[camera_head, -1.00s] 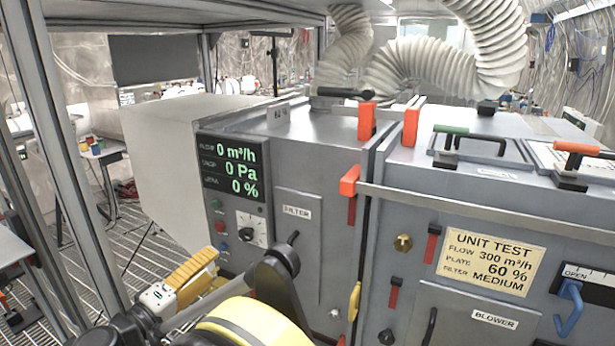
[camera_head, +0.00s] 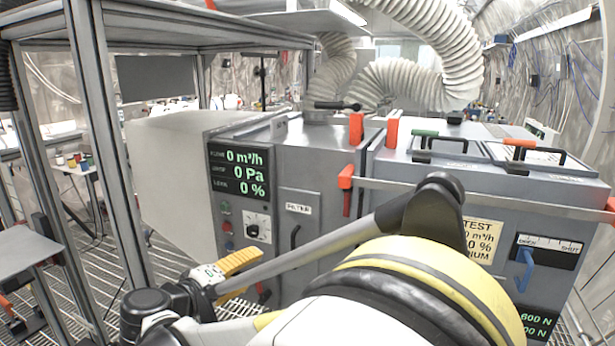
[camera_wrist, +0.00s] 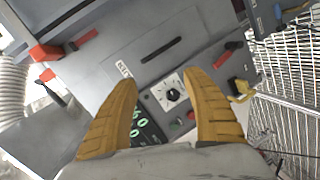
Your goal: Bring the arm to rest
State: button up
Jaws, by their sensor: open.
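My gripper (camera_wrist: 162,110) shows in the wrist view with its two yellow fingers spread apart and nothing between them. Beyond the fingers is the front of the grey test unit, with a white dial plate (camera_wrist: 170,92) seen between them. My arm's yellow and black link is large at the lower right and hides part of the unit's front and the unit test label (camera_head: 482,240).
The grey unit shows a display (camera_head: 238,172) reading 0 m³/h, 0 Pa and 0 %. A blue handle (camera_head: 525,268) is at the right. A steel frame post (camera_head: 105,130) stands at the left.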

jog(key=s+d+m+g+y, duration=0.1)
jog(key=s+d+m+g, duration=0.15)
jog(key=d, duration=0.95)
jog(key=s+d+m+g+y, duration=0.1)
jog(key=s+d+g, duration=0.25)
jog(key=d, duration=0.85)
jog(key=s+d+f+m+y, duration=0.2)
jog(key=s+d, duration=0.2)
jog(key=s, duration=0.5)
jog(key=s+d+f+m+y, duration=0.2)
jog(key=s+d+m+y, duration=0.1)
jog(key=s, duration=0.5)
jog(key=shift+s+d, duration=0.4)
jog(key=shift+d, duration=0.4)
